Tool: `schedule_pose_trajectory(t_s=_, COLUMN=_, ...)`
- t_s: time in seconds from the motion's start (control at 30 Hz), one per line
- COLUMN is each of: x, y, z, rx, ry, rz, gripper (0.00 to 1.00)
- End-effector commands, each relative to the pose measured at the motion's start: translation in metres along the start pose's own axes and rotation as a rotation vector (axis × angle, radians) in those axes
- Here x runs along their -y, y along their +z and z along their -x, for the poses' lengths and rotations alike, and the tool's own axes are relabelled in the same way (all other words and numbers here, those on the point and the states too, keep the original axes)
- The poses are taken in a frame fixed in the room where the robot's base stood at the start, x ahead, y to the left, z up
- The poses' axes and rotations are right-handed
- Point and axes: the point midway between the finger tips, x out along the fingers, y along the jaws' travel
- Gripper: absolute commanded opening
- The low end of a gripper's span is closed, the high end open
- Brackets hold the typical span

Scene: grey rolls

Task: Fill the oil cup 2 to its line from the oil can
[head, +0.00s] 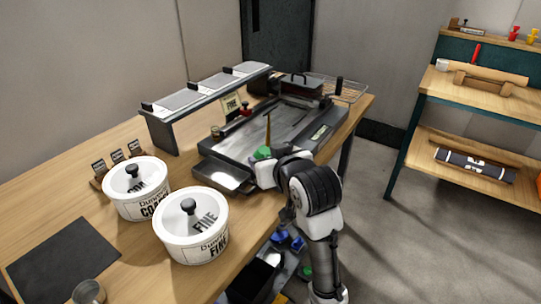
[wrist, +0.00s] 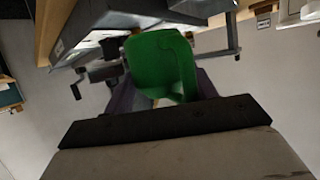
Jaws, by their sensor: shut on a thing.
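The oil can (head: 263,153) is green with a thin brown spout pointing up, and it stands out over the front edge of the grey machine (head: 285,128). My gripper (head: 262,165) is shut on the oil can, partly hidden by my own wrist. In the wrist view the green body of the can (wrist: 160,62) fills the middle, between dark fingers (wrist: 163,95). The spout tip is not visible there. I cannot make out oil cup 2 or its line; small fittings sit at the machine's left end, too small to tell apart.
Two white lidded tubs, marked COARSE (head: 137,190) and FINE (head: 192,225), stand on the wooden bench at front left. A shallow metal tray (head: 226,176) lies left of my gripper. A raised grey shelf (head: 205,100) stands behind. A wooden shelf unit (head: 470,150) is at right.

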Motion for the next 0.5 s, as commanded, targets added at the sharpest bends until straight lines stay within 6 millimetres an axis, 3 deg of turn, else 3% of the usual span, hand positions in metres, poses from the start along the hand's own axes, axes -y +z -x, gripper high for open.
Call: schedule_pose_trajectory(t_s=0.5, x=0.0023, y=-0.0011, z=0.0049, rx=0.058, ry=-0.010, rz=-0.027, gripper=0.37)
